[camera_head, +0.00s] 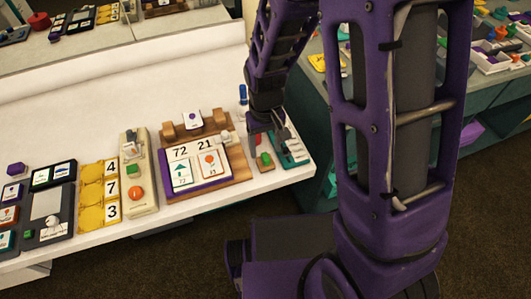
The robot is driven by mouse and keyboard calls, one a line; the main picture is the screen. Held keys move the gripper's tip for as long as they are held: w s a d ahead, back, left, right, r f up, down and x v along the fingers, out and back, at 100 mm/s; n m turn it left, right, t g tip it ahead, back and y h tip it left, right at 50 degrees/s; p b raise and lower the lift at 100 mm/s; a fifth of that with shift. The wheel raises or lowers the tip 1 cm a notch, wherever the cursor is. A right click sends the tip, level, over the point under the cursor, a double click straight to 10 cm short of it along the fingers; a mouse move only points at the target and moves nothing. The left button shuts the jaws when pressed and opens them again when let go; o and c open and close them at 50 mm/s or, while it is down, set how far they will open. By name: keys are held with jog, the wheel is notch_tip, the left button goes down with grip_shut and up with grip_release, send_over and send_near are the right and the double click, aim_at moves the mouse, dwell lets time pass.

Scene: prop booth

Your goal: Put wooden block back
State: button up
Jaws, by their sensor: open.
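My gripper (284,133) hangs over the right end of the white table, above a teal tray (296,160), and is open. Small items under it are partly hidden by the fingers. A small wooden block (168,132) stands at the back left of a wooden board (237,172). I cannot tell whether this is the task's block. The board holds cards reading 72 and 21. A narrow wooden strip (263,167) with a red piece and a green piece lies between the board and the tray.
The white table (120,85) is bare behind the props. A cream device (139,190) with an orange button, yellow number tiles (91,192) and a dark panel (46,205) stand to the left. A teal shelf unit (315,120) with colourful pieces is at right, partly behind my arm.

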aim_at(265, 156)
notch_tip(265, 156, up, 7)
jog(key=shift+f+p, duration=0.15)
jog(key=shift+p, duration=0.2)
jog(key=shift+w, duration=0.1)
